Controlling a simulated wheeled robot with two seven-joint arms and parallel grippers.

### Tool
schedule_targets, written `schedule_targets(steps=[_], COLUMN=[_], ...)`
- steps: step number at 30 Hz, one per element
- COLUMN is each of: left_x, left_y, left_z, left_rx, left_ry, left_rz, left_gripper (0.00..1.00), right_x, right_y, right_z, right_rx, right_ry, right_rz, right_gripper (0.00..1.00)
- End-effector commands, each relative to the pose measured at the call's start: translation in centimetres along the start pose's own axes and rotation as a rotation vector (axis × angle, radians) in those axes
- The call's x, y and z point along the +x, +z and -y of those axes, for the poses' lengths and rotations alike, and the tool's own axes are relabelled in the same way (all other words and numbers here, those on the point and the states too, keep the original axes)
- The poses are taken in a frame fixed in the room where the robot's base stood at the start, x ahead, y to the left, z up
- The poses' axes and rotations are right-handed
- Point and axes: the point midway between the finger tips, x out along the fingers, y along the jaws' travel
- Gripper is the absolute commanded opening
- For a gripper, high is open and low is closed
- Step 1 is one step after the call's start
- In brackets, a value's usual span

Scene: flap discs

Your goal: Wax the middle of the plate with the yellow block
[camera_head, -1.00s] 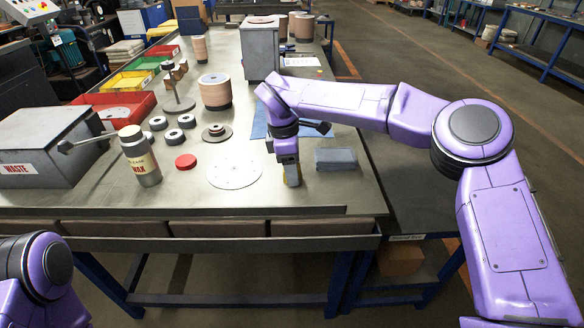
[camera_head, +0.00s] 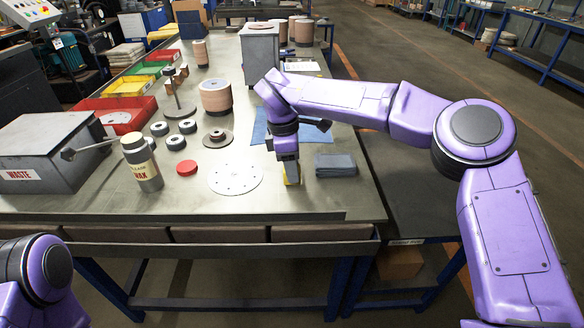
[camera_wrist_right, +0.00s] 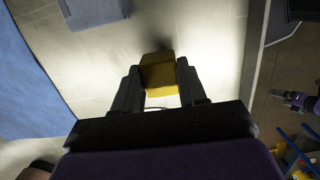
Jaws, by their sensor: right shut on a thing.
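The yellow block (camera_head: 291,178) is in my right gripper (camera_head: 290,171), at the right of the plate in the head view. The right wrist view shows the block (camera_wrist_right: 158,75) between the two fingers (camera_wrist_right: 158,88), which are shut on it. The plate (camera_head: 235,179) is a flat pale disc with small holes, lying on the metal table (camera_head: 245,204). The block is beside the plate, not over it; I cannot tell whether it touches the table. My left gripper is out of view.
A folded grey cloth (camera_head: 335,165) lies just right of my right gripper, with a blue mat (camera_head: 259,131) behind. A red puck (camera_head: 187,168) and a wax bottle (camera_head: 142,162) stand left of the plate. A waste box (camera_head: 45,150) is farther left.

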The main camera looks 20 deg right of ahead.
Motion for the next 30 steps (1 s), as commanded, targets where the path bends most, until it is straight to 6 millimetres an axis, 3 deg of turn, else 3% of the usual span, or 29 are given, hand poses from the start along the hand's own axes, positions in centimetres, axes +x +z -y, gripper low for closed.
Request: schedule_targets(steps=[15, 30], left_x=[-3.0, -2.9], left_y=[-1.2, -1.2], left_z=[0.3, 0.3], left_rx=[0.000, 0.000], left_ry=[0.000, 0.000], left_rz=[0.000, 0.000], left_gripper=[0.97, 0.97], right_x=[-5.3, -5.4], right_y=[0.8, 0.8], right_z=[0.0, 0.0], right_rx=[0.000, -0.001], right_ry=[0.001, 0.000], right_rz=[0.000, 0.000], right_gripper=[0.00, 0.00])
